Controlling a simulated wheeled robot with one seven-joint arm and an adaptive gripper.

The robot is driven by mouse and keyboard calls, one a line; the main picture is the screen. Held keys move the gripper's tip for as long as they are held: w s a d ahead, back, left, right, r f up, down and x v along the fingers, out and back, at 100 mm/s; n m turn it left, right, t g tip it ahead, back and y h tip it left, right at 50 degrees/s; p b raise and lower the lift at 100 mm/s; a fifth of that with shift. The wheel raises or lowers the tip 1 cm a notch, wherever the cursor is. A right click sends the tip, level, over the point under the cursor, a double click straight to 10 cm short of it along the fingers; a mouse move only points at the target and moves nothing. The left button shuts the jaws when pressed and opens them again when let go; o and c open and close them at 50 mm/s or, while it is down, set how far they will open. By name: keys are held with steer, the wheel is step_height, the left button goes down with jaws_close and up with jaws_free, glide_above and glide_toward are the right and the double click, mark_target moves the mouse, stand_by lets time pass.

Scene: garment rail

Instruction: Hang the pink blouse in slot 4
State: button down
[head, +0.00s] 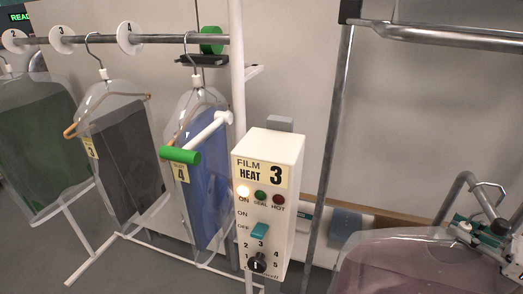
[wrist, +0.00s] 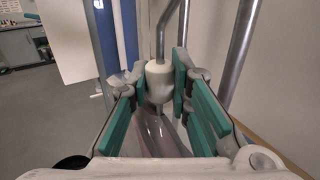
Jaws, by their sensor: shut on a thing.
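The pink blouse (head: 415,265), in clear film, is at the lower right of the head view, its lower part cut off by the frame. My gripper (head: 482,235) is at its top near the right edge. In the wrist view my gripper (wrist: 160,92) is shut on the white neck (wrist: 158,78) of its hanger, and the metal hook (wrist: 166,35) rises above the jaws. The rail (head: 165,40) carries a number 4 disc (head: 130,38) at upper left. A blue garment (head: 207,185) with a 4 tag hangs to the right of that disc.
A black garment (head: 122,150) tagged 3 and a green garment (head: 38,140) hang further left. A white control box (head: 268,205) reading 3 and a green-tipped white bar (head: 180,155) stand before the rail. A grey metal post (head: 328,150) rises between the box and the blouse.

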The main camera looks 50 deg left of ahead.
steer(key=shift+r, duration=0.6)
steer(key=shift+w+d+b, duration=0.5)
steer(key=shift+w+d, duration=0.2)
steer(key=shift+d, duration=0.35)
steer(key=shift+w+d+b, duration=0.55)
steer(key=shift+w+d, duration=0.15)
steer(key=shift+d, duration=0.3)
steer(key=shift+w+d+b, duration=0.5)
steer(key=shift+w+d, duration=0.2)
steer(key=shift+d, duration=0.35)
